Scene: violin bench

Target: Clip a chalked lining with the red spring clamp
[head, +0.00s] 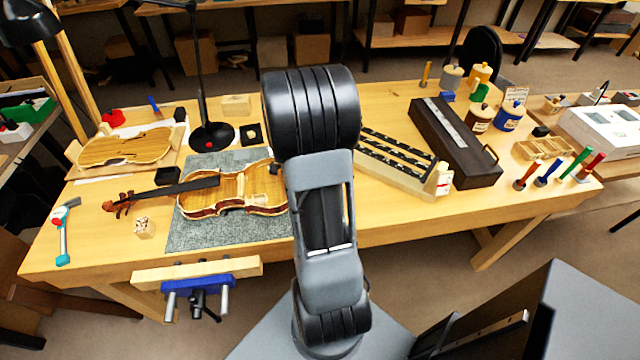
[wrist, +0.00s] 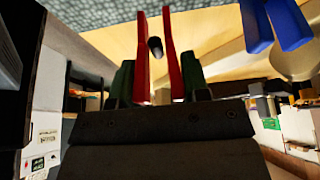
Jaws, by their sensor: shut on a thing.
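The red spring clamp (wrist: 173,55) is between the fingers of my gripper (wrist: 158,82) in the wrist view. Its two red arms point up in that picture, with a dark round part between them. My gripper is shut on it. In the head view my own arm hides the gripper and the clamp. A violin (head: 235,190) with its dark neck lies on the grey mat (head: 190,236). A second violin body (head: 125,148) lies on a board at the left. I cannot make out a chalked lining on either.
A rack with dark slots (head: 395,155) and a long dark case (head: 455,140) stand right of my arm. A black lamp base (head: 212,137) stands behind the mat. A blue vise (head: 210,281) juts from the front edge. A blue two-pronged thing (wrist: 270,25) shows in the wrist view.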

